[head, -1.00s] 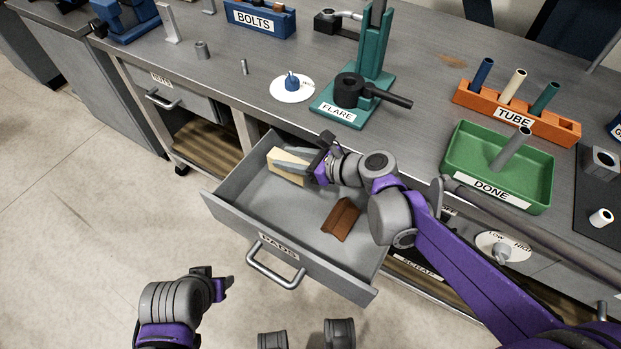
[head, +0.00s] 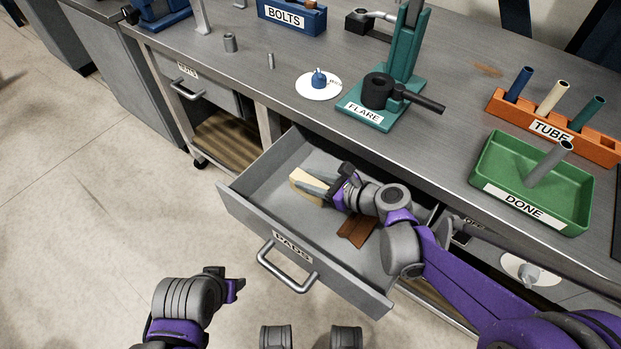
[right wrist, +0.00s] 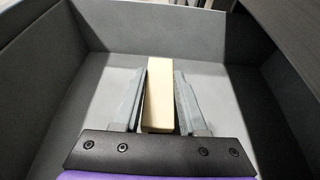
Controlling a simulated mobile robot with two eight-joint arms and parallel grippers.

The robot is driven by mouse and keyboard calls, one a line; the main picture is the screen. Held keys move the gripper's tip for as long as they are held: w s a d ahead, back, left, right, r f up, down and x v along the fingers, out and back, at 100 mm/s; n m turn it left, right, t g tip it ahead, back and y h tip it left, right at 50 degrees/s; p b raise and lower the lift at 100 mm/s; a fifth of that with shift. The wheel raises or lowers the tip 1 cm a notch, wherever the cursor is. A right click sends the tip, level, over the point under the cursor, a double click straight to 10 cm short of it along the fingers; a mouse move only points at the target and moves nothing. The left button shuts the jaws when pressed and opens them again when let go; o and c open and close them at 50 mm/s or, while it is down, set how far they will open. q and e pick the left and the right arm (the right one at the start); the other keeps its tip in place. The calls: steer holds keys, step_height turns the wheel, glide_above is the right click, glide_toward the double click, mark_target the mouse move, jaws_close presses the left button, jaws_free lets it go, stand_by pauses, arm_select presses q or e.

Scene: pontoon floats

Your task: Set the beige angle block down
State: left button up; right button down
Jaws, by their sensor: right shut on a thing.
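The beige angle block (head: 305,182) is held inside the open grey drawer (head: 250,213) labelled PADS. My right gripper (head: 322,187) is shut on it, with one finger along each side. The right wrist view shows the block (right wrist: 158,95) between the two grey fingers (right wrist: 158,100), above or on the drawer floor; I cannot tell whether it touches. A brown angle block (head: 357,229) lies in the drawer, partly hidden by my right arm. My left gripper (head: 234,286) is outside the drawer, low in the head view, and its jaw opening is unclear.
The drawer walls surround the right gripper closely. On the bench above are the FLARE tool (head: 380,95), a green DONE tray (head: 487,170) with a grey tube, an orange TUBE rack (head: 590,146) and a blue BOLTS bin (head: 285,17). Bare drawer floor (head: 318,160) shows behind the block.

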steer(key=shift+c, duration=2.3)
jaws_free()
steer(key=shift+r, duration=0.15)
steer(key=shift+s+d+r, duration=0.15)
steer(key=shift+d, duration=0.1)
steer(key=p+v, duration=0.2)
steer(key=v, duration=0.9)
steer(key=shift+d, duration=0.15)
